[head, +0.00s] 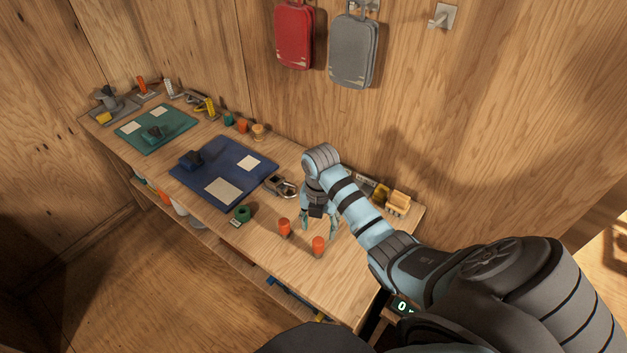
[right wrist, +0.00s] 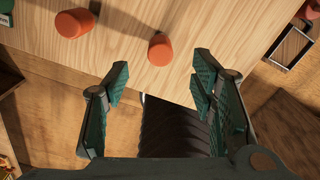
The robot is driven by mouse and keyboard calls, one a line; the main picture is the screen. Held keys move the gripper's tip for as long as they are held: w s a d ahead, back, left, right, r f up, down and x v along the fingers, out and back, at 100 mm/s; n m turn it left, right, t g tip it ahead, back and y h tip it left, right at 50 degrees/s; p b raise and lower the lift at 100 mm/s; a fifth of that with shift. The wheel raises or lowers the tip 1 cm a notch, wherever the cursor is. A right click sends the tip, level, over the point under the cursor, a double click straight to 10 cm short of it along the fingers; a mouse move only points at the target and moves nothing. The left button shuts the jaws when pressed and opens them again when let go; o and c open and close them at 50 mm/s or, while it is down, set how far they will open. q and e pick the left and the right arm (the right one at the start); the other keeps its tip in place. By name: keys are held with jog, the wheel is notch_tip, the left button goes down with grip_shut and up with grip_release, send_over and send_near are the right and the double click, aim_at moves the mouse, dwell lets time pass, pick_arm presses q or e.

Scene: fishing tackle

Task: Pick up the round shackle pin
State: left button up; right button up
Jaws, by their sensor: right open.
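A grey metal shackle-like piece (head: 281,186) lies on the bench just right of the blue mat in the head view. I cannot make out a separate round pin on it. My right gripper (head: 320,224) is open and empty above the bench, to the right of this piece and close to two orange cylinders. In the right wrist view the open jaws (right wrist: 161,80) have nothing between them; an orange cylinder (right wrist: 161,49) stands just beyond the fingertips and another orange cylinder (right wrist: 74,22) is farther left. My left gripper is not in view.
The bench (head: 347,285) is bare at its near right end. A blue mat (head: 200,185) and a green mat (head: 172,118) lie farther left. A green roll (head: 242,213) sits near the front edge. A yellow item (head: 398,200) stands by the wall. Red and grey cases hang above.

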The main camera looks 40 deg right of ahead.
aim_at(318, 241)
jog(key=f, duration=0.1)
jog(key=s+f, duration=0.1)
jog(key=f, duration=0.1)
jog(key=shift+f+b, duration=0.3)
jog(key=f, duration=0.4)
jog(key=f+b, duration=0.1)
jog(key=f, duration=0.1)
jog(key=shift+w+a, duration=0.2)
jog(key=shift+w, duration=0.2)
jog(key=shift+s+r, duration=0.1)
jog(key=shift+s, duration=0.05)
jog(key=shift+c, duration=0.5)
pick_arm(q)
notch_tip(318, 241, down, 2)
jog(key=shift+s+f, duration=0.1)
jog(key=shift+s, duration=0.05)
pick_arm(e)
grip_shut()
